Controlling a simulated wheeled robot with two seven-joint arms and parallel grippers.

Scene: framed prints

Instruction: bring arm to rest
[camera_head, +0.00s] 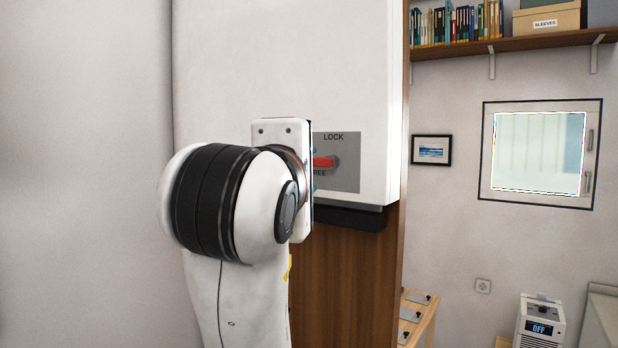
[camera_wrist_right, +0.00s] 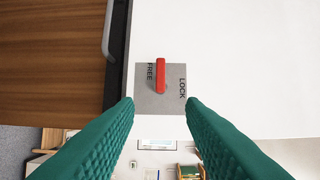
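A red lever (camera_head: 323,162) sits on a grey plate (camera_head: 349,150) marked LOCK at the top and FREE at the bottom, on a white cabinet (camera_head: 270,60). In the head view the lever lies about level, close above the word FREE, partly hidden by my arm. The right wrist view shows the lever (camera_wrist_right: 160,75) beside FREE, with LOCK to its right. My right gripper (camera_wrist_right: 160,103) has its two green fingers wide apart, with nothing between them; the lever shows ahead, beyond the tips. In the head view my wrist mostly hides these fingers. My left gripper is in neither view.
A brown wooden panel (camera_head: 355,270) runs below and beside the cabinet, with a dark bar (camera_head: 350,217) under its lower edge. A wooden bench (camera_head: 420,305), a white device reading OFF (camera_head: 540,322) and a window (camera_head: 540,150) are at the right.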

